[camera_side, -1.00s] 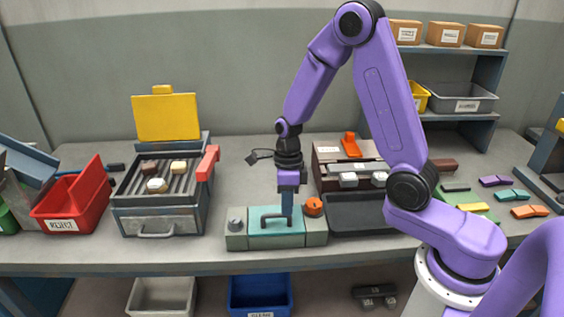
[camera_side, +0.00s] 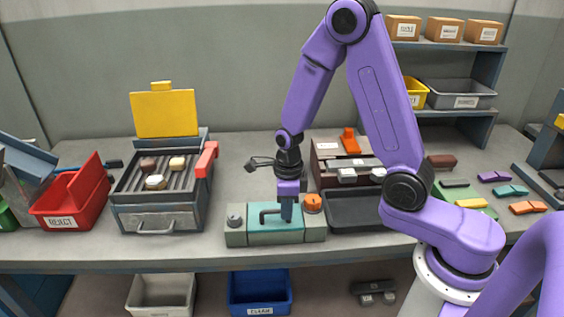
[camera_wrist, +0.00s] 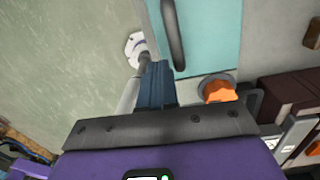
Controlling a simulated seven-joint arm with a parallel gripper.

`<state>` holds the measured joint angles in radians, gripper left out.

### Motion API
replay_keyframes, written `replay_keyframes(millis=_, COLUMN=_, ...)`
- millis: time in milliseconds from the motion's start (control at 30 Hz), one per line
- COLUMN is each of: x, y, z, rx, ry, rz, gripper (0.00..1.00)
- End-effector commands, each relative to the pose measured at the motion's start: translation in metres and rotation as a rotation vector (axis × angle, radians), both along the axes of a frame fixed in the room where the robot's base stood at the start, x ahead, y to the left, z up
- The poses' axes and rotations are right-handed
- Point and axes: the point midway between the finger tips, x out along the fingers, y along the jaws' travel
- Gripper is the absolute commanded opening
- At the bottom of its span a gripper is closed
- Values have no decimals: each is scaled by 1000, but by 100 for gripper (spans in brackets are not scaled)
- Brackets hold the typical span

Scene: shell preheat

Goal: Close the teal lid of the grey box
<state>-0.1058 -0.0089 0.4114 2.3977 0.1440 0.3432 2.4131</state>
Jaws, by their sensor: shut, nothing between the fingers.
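The teal lid (camera_side: 291,230) sits across the middle of the low grey box (camera_side: 315,229) at the front of the bench. It looks flat or nearly flat; I cannot tell if a small gap is left. A dark bar handle (camera_side: 268,213) stands on it. My gripper (camera_side: 287,218) is shut and empty, pointing down at the lid beside the handle's right end; contact is unclear. In the wrist view, my shut fingertips (camera_wrist: 157,68) are beside the lid (camera_wrist: 215,30) and its handle (camera_wrist: 174,38). The box has an orange knob (camera_side: 313,203) and a grey knob (camera_side: 235,219).
A grill box (camera_side: 157,219) with a raised yellow lid (camera_side: 165,115) and a red bin (camera_side: 62,207) stand left. A dark tray (camera_side: 352,211) and a brown-and-grey unit (camera_side: 324,150) are close on the right. Bare bench lies between the grill and the teal-lidded box.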

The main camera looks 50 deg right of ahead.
Motion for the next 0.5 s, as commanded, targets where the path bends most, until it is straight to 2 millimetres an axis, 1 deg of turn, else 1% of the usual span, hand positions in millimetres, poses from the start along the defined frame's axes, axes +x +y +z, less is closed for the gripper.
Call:
replay_keyframes(millis=167, x=2, y=-1, z=9, rx=1, ry=-4, rz=-1, gripper=0)
replay_keyframes(millis=267, x=3, y=-3, z=21, rx=0, ry=-6, rz=-1, gripper=0)
replay_keyframes(millis=400, x=4, y=-7, z=43, rx=0, ry=-8, rz=-1, gripper=0)
replay_keyframes(millis=500, x=-11, y=8, z=50, rx=0, ry=-4, rz=5, gripper=0)
